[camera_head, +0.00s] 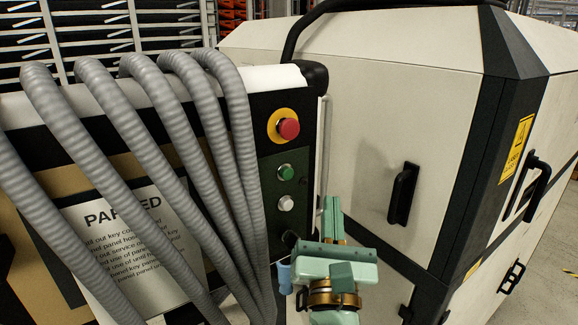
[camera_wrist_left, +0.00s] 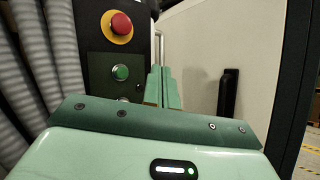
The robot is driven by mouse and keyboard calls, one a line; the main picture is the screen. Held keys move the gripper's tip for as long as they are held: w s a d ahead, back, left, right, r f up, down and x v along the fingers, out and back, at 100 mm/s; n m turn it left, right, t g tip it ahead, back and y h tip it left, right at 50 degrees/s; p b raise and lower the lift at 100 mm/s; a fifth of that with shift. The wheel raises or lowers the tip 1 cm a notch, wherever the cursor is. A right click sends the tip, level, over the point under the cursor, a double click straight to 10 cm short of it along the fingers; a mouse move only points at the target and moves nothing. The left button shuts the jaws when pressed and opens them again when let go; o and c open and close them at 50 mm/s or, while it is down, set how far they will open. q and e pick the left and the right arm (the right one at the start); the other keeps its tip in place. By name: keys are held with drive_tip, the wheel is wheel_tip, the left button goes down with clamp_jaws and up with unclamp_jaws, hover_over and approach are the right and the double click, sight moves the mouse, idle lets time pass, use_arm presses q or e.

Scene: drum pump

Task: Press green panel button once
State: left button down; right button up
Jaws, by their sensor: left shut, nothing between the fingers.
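The green button (camera_head: 286,172) sits on a dark green panel plate, below a red mushroom button (camera_head: 288,128) on a yellow disc and above a white button (camera_head: 286,203). The green button also shows in the left wrist view (camera_wrist_left: 121,73), up and left of the fingers. My left gripper (camera_head: 333,205) is shut and empty, its fingers pointing up, to the right of and below the green button, apart from it in the picture. It also shows in the left wrist view (camera_wrist_left: 162,88), where the gripper body hides most of the white button. My right gripper is not in view.
Several grey ribbed hoses (camera_head: 180,130) hang over the panel's left side, close to the buttons. A sign reading "PARKED" (camera_head: 135,235) is behind them. A large cream cabinet with a black handle (camera_head: 402,193) stands to the right. A small blue object (camera_head: 284,276) is beside my wrist.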

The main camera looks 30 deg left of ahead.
sight(286, 173)
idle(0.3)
use_arm(q)
drive_tip(key=w+a+p, duration=0.1)
drive_tip(key=w+a, duration=0.2)
drive_tip(key=a, duration=0.5)
drive_tip(key=shift+w, duration=0.4)
idle(0.8)
idle(1.0)
drive_tip(key=shift+w+a, duration=0.2)
drive_tip(key=shift+a, duration=0.15)
drive_tip(key=shift+w+a, duration=0.2)
drive_tip(key=shift+a, duration=0.3)
idle(1.3)
drive_tip(key=shift+s+d+f, duration=0.1)
drive_tip(key=shift+d+f, duration=0.1)
drive_tip(key=shift+d, duration=0.05)
drive_tip(key=shift+s+d, duration=0.2)
drive_tip(key=shift+d, duration=0.25)
